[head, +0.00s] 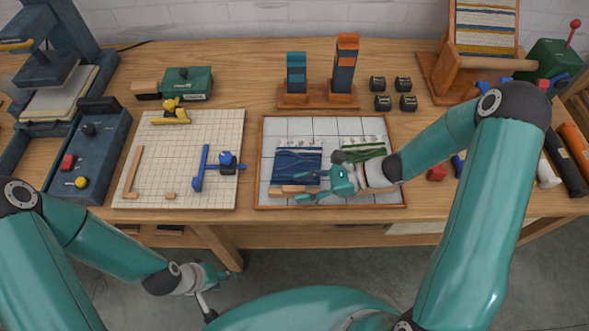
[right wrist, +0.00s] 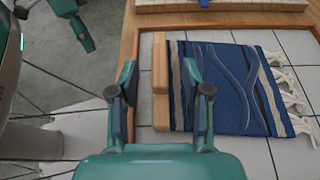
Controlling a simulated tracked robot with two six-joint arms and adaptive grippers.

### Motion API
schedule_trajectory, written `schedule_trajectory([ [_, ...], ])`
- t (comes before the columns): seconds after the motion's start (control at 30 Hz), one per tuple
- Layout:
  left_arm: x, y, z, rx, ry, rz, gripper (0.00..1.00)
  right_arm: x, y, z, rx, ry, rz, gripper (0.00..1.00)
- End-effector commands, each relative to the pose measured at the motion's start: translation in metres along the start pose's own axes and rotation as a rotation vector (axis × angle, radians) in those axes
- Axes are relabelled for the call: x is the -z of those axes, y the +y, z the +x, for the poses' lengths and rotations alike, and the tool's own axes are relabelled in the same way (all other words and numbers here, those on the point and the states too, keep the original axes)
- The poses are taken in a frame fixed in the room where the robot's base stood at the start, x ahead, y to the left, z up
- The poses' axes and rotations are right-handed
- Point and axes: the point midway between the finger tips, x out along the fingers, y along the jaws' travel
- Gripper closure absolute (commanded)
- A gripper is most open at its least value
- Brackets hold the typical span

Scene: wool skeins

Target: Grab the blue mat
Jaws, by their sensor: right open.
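The blue mat (head: 297,160), dark blue with wavy lines and white fringe, lies flat on the left half of a tiled tray (head: 382,199). It also shows in the right wrist view (right wrist: 225,90). Wooden blocks (right wrist: 160,62) sit along its unfringed edge. My right gripper (head: 313,186) is open at that edge; in the right wrist view its fingers (right wrist: 159,75) stand on either side of the blocks, with nothing visibly clamped. Its height above the tray is hard to judge. My left gripper (head: 218,278) hangs low in front of the table, away from the mat; its jaw state is unclear.
A green mat (head: 363,149) lies right of the blue one, partly behind my right gripper. A gridded board (head: 215,135) with blue and yellow tools is left of the tray. A wooden stand (head: 318,99) is behind. A red piece (head: 437,173) lies right.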

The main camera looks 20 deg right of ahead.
Motion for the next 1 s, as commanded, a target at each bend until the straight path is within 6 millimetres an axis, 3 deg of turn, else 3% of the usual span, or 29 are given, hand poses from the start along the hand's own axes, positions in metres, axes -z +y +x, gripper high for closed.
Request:
schedule_trajectory([
  [0.1,-0.0001,0.0007,-0.002,0.0,0.0,0.0,0.6,-0.0002,0.0004,0.0091,-0.002,0.0,0.0,0.52],
  [0.33,-0.0001,0.0005,-0.0014,0.0,0.0,0.0,0.6,0.0005,-0.0001,0.01,0.0,0.001,-0.001,0.52],
  [0.63,-0.0001,0.0005,-0.0014,0.0,0.0,0.0,0.6,0.0005,-0.0002,0.0096,0.001,0.001,-0.001,1.0],
  [1.0,-0.0001,0.0005,-0.0014,0.0,0.0,0.0,0.6,-0.0005,-0.0004,0.009,0.001,0.0,-0.001,1.0],
])
